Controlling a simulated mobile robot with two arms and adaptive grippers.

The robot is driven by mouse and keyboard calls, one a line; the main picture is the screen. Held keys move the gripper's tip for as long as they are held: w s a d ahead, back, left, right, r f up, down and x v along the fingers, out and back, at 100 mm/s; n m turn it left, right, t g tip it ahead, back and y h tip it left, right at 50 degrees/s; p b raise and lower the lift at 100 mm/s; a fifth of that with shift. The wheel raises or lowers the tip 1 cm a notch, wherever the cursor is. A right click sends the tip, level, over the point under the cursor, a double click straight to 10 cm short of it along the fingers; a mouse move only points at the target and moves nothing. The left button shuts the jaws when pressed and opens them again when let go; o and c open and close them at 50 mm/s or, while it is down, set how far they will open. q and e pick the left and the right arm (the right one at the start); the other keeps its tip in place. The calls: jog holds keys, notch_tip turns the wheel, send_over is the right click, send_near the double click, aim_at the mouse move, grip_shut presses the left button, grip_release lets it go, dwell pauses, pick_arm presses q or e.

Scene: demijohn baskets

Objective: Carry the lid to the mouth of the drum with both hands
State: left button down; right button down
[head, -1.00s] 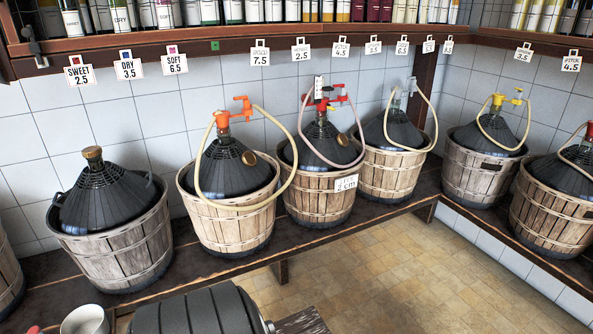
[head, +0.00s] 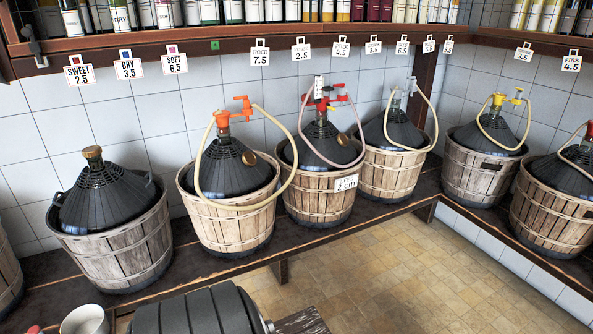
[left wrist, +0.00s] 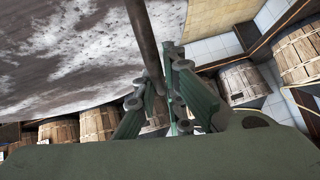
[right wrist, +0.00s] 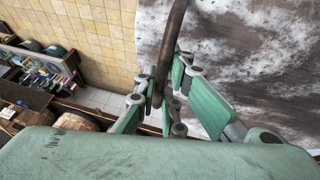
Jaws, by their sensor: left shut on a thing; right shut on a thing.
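The lid shows in both wrist views as a broad grey-white mottled surface, in the left wrist view (left wrist: 70,50) and in the right wrist view (right wrist: 255,60). A dark round bar (left wrist: 145,35) runs beside it in the left wrist view, and my left gripper (left wrist: 160,97) is shut around it. In the right wrist view a dark curved bar (right wrist: 173,40) is held by my right gripper (right wrist: 158,97), also shut. How the bars join the lid is hidden. Neither gripper nor the lid shows in the head view. I cannot make out the drum or its mouth.
Demijohns in slatted baskets (head: 230,205) stand along a dark wooden bench (head: 165,285) by the tiled wall. A dark ribbed object (head: 200,312) and a pale cup (head: 85,320) sit at the bottom edge.

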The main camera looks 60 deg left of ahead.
pick_arm(q)
jog(key=shift+a+r, duration=0.1)
jog(key=shift+r, duration=0.05)
pick_arm(e)
jog(key=shift+w+d+r, duration=0.15)
jog(key=shift+w+r, duration=0.05)
jog(key=shift+r, duration=0.05)
pick_arm(q)
jog(key=c, duration=1.8)
grip_release()
pick_arm(e)
jog(key=shift+s, duration=0.1)
pick_arm(q)
jog(key=shift+o, duration=0.2)
jog(key=shift+s+f, duration=0.15)
jog(key=shift+f, duration=0.15)
pick_arm(e)
jog(key=c, duration=2.1)
grip_release()
jog(key=shift+s+f, duration=0.1)
jog(key=shift+f, duration=0.1)
pick_arm(q)
jog(key=shift+r, duration=0.15)
pick_arm(e)
jog(key=o, duration=0.3)
jog(key=shift+s, duration=0.1)
jog(key=shift+o, duration=0.2)
